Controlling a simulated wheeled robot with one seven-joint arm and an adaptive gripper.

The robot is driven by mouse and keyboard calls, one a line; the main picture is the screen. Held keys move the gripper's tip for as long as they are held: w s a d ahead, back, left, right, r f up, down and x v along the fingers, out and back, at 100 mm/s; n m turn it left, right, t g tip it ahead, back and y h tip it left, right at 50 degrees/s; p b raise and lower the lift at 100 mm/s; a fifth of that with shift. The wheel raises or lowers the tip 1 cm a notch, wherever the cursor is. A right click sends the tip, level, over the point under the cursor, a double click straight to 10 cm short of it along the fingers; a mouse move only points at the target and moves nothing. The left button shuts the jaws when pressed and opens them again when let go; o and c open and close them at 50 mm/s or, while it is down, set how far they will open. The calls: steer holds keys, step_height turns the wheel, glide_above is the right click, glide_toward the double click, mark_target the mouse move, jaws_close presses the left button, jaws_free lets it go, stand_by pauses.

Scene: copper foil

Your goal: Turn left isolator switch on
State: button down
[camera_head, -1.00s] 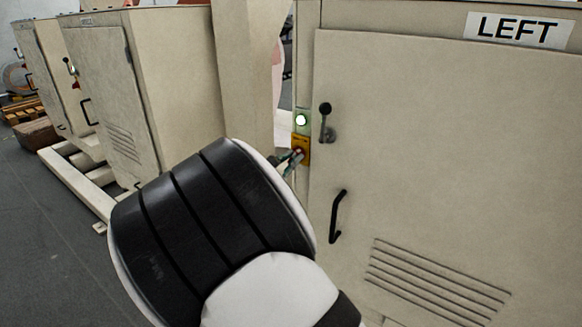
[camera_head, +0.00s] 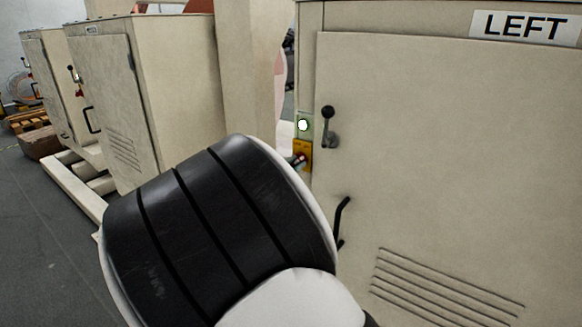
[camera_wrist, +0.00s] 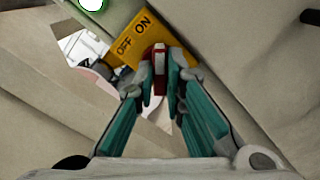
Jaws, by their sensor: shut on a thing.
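The left isolator switch has a yellow plate (camera_wrist: 143,36) marked OFF and ON, with a red and white handle (camera_wrist: 159,62) in front of it. In the head view its yellow plate (camera_head: 303,154) is on the left edge of the cabinet labelled LEFT (camera_head: 524,27). My gripper (camera_wrist: 160,60) is shut on the handle, with one green finger on each side of it. In the wrist view the handle's end sits below the ON mark.
A lit indicator (camera_head: 303,125) is just above the switch. The cabinet door has a black lever (camera_head: 328,125) and a pull handle (camera_head: 342,222) close to my arm. Other cabinets (camera_head: 105,100) stand at the left; grey floor (camera_head: 40,230) is open there.

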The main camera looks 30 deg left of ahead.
steer(key=c, duration=1.7)
jaws_free()
steer(key=shift+o, duration=0.2)
steer(key=s, duration=1.2)
steer(key=shift+a, duration=0.45)
steer(key=shift+f, duration=0.15)
